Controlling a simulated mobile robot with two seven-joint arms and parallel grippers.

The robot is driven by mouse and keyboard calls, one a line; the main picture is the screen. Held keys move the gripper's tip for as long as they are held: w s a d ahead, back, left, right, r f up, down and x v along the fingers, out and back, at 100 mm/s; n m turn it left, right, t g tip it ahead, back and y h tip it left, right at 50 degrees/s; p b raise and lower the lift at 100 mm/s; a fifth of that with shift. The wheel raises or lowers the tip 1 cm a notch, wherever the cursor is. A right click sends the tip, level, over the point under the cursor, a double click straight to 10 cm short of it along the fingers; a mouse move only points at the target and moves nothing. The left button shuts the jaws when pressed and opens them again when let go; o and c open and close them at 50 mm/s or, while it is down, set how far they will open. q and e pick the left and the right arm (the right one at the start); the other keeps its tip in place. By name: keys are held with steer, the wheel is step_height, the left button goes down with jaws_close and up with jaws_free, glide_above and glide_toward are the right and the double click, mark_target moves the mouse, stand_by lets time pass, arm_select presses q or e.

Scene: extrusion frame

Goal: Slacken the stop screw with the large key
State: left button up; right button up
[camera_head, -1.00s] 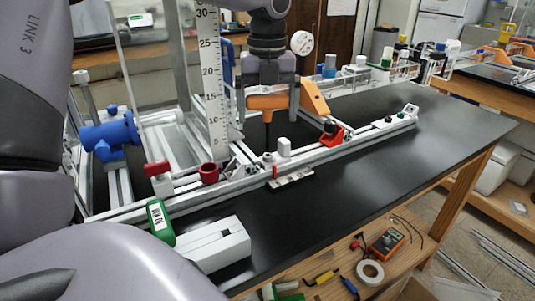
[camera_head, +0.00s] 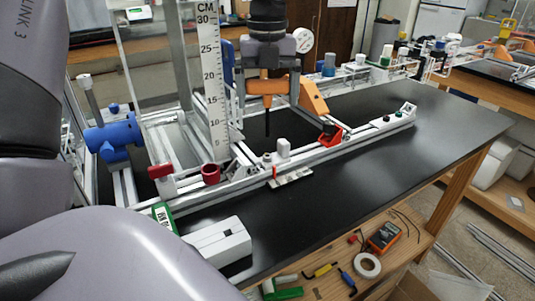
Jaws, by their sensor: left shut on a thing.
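My left gripper (camera_head: 267,78) points down over the rail and is shut on the orange handle of the large key (camera_head: 262,87). The key's thin dark shaft hangs straight down. Its tip appears apart from and above a small grey round part (camera_head: 267,158) on the rail, which looks like the stop screw. This part sits beside a white knob (camera_head: 283,148) and a red pointer (camera_head: 275,171). The screw's socket is too small to make out. My right gripper is not in view.
An upright ruler (camera_head: 211,80) and clear panel stand left of the key. An orange bracket (camera_head: 313,97) is close on its right. A red ring (camera_head: 210,173) and white box (camera_head: 218,243) are nearer. The black tabletop (camera_head: 400,150) is clear at right. Small tools lie on the lower shelf.

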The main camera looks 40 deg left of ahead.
mark_target(267, 128)
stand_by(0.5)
arm_select(q)
steer(key=m+p, duration=0.1)
steer(key=m, duration=0.3)
steer(key=shift+r+p, duration=0.1)
steer(key=shift+p, duration=0.2)
steer(key=m+p, duration=0.1)
steer(key=m, duration=0.4)
steer(key=shift+m+p, duration=0.3)
steer(key=m+p, duration=0.1)
steer(key=m, duration=0.4)
steer(key=shift+r+p, duration=0.2)
steer(key=shift+p, duration=0.15)
steer(key=m+p, duration=0.1)
steer(key=m, duration=0.4)
steer(key=shift+r+m, duration=0.15)
steer(key=shift+m, duration=0.25)
steer(key=shift+f+b, duration=2.35)
steer(key=shift+f, duration=0.55)
steer(key=shift+f+b, duration=0.6)
steer(key=shift+b, duration=0.05)
